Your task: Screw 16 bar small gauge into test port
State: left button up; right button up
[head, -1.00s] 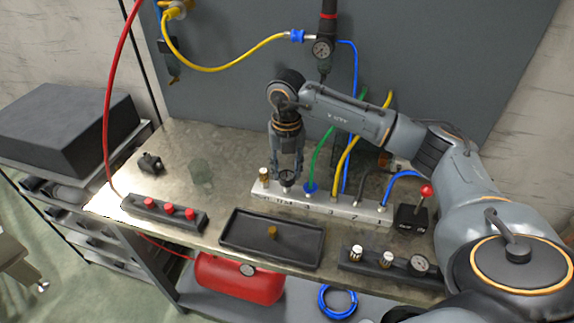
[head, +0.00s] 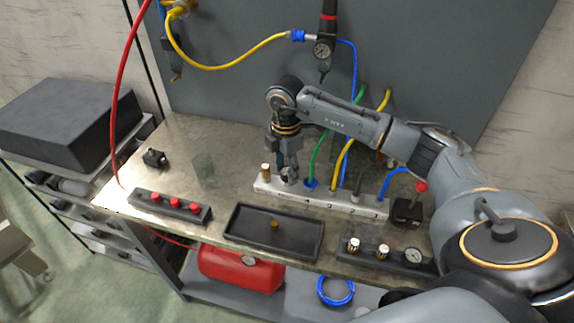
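A white port block (head: 345,203) with numbered ports stands on the metal bench. A small gauge (head: 290,176) sits upright at its second position from the left, beside a brass fitting (head: 265,172). My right gripper (head: 288,168) points down over this gauge with its fingers around or right beside it. The fingers partly hide the gauge, and I cannot tell whether they are closed on it. The threads and port mouth are too small to make out. My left gripper is not in view.
A black tray (head: 240,239) holding a brass piece (head: 275,225) lies in front. A dark rack (head: 400,265) holds gauges and fittings. A strip with red knobs (head: 150,208) is at left. Hoses rise behind the block. A red-knobbed lever (head: 408,210) stands at right.

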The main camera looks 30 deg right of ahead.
jog(key=shift+o, duration=0.4)
jog(key=shift+r, duration=0.1)
jog(key=o, duration=0.3)
jog(key=shift+d, duration=0.15)
jog(key=shift+o, duration=0.8)
jog(key=shift+d, duration=0.2)
jog(key=shift+w+r, duration=0.1)
jog(key=shift+r, duration=0.15)
notch_tip(320, 180, up, 12)
jog(key=shift+f, duration=0.25)
